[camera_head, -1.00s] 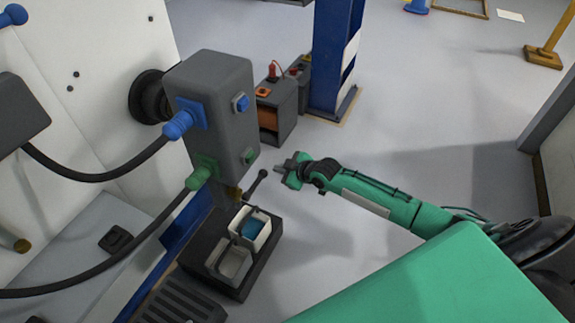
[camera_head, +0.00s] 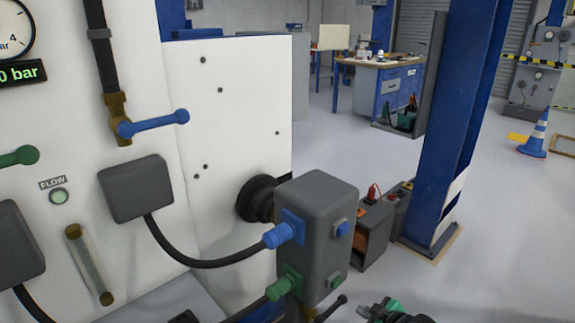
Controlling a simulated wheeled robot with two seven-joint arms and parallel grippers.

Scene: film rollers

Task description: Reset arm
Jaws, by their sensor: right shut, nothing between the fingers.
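My right gripper (camera_head: 388,311) shows only in part at the bottom edge, as dark and green pieces. It is shut and empty, to the right of the grey control box (camera_head: 322,225) and a little apart from the dark lever (camera_head: 331,308) below that box. The rest of my right arm is out of the picture. My left gripper is not in view.
The white machine panel (camera_head: 232,110) fills the left, with a blue valve handle (camera_head: 155,122) and a green one (camera_head: 18,156). A blue pillar (camera_head: 452,130) and toolboxes (camera_head: 374,240) stand behind the grey box. The floor at right (camera_head: 520,240) is clear near a cone (camera_head: 535,138).

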